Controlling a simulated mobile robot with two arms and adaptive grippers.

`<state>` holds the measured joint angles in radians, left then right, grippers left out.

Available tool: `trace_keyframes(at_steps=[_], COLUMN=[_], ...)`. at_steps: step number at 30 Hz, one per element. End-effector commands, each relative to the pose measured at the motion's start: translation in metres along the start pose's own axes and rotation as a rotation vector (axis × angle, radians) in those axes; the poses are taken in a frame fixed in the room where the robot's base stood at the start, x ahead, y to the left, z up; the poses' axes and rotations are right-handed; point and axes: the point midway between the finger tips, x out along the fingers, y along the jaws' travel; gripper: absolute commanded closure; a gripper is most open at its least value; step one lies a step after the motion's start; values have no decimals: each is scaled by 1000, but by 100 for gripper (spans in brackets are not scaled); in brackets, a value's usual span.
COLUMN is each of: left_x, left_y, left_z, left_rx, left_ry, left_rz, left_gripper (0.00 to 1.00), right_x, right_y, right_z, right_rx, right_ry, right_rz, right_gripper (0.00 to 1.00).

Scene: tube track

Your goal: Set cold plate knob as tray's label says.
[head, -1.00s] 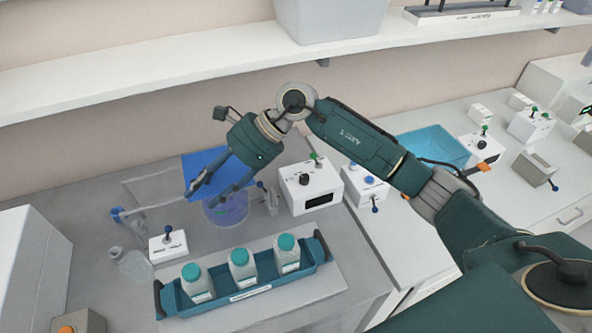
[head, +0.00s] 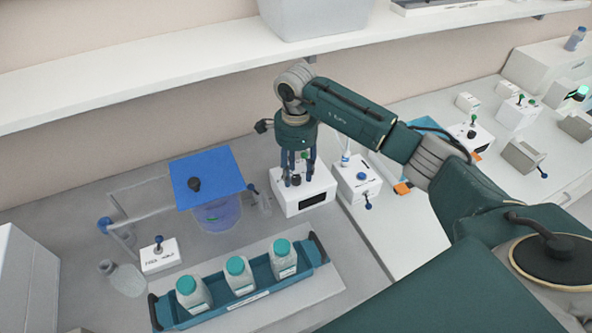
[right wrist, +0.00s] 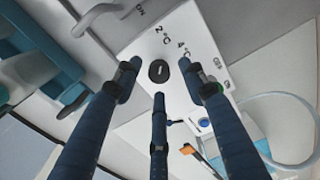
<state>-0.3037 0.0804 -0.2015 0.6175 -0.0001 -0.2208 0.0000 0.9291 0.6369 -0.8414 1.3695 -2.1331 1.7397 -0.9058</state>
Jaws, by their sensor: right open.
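The white control box (head: 318,203) stands at the back of the bench with a dark display on its front. Its black round knob (right wrist: 158,71) has a short white mark; "2°C" and "4°C" are printed beside it, and I cannot tell which the mark meets. My right gripper (head: 298,176) points down over this box, open and empty. In the right wrist view its three fingers spread around the knob, apart from it. The teal tray (head: 300,271) holds three bottles with teal caps; its white front label (head: 248,299) is too small to read. My left gripper is not in view.
A blue square plate (head: 207,178) with a black knob covers a clear vessel (head: 218,215) left of the box. A small white switch box (head: 160,255) and a clear flask (head: 127,279) stand further left. Another white box (head: 357,181) is close on the right.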

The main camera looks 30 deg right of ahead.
Motion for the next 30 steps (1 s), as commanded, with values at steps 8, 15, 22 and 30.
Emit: trace_keyframes(at_steps=[8, 15, 22, 30], left_x=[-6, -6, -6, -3], left_y=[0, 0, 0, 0], left_z=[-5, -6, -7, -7], left_rx=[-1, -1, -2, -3], left_ry=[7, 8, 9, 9], left_rz=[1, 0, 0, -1], left_gripper=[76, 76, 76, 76], right_x=[17, 17, 17, 17], right_y=[0, 0, 0, 0], right_z=[0, 0, 0, 0], right_rx=[-1, -1, 0, 24], right_ry=[-1, -1, -1, -1], right_rz=[-1, -1, -1, -2], right_gripper=[58, 64, 100, 100])
